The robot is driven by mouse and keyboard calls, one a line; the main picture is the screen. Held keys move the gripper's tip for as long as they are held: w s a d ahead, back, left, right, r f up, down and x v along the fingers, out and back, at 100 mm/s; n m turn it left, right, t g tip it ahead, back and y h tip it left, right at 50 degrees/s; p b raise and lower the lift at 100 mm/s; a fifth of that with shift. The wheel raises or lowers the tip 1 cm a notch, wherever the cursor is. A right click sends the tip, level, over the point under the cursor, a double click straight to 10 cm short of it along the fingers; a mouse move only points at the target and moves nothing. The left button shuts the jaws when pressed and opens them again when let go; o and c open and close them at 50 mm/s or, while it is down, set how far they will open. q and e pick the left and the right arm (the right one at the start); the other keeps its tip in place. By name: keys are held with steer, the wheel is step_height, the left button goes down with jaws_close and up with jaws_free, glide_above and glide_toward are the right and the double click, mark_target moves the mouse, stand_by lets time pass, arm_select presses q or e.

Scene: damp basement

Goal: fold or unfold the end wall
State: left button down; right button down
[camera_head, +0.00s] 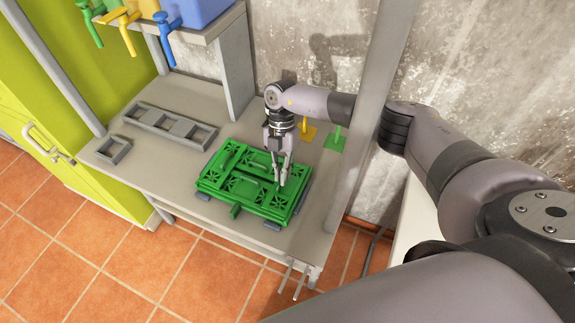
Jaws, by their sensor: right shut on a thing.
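A green folding crate (222,192) lies on the grey workbench, looking low and folded nearly flat, with its lattice panels on top. A green tab (235,211) sticks out at its near side. My right gripper (280,180) points down over the right part of the crate. Its fingers are shut on the crate's end wall (271,186), close to the other panels. The fingers hide part of that wall, and its exact tilt is hard to tell. My left gripper is not in view.
On the grey workbench (200,98), a grey slotted rack (170,125) and small frame (113,150) lie left of the crate. Yellow (308,132) and green (335,138) pieces stand behind it. A grey post (375,110) rises at right. Coloured taps (126,30) hang from a shelf above.

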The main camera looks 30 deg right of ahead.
steer(key=shift+f, duration=0.15)
steer(key=shift+a, duration=0.1)
steer(key=c, duration=1.7)
jaws_free()
steer(key=v, duration=1.2)
steer(key=shift+w+a, duration=0.1)
steer(key=shift+w, duration=0.05)
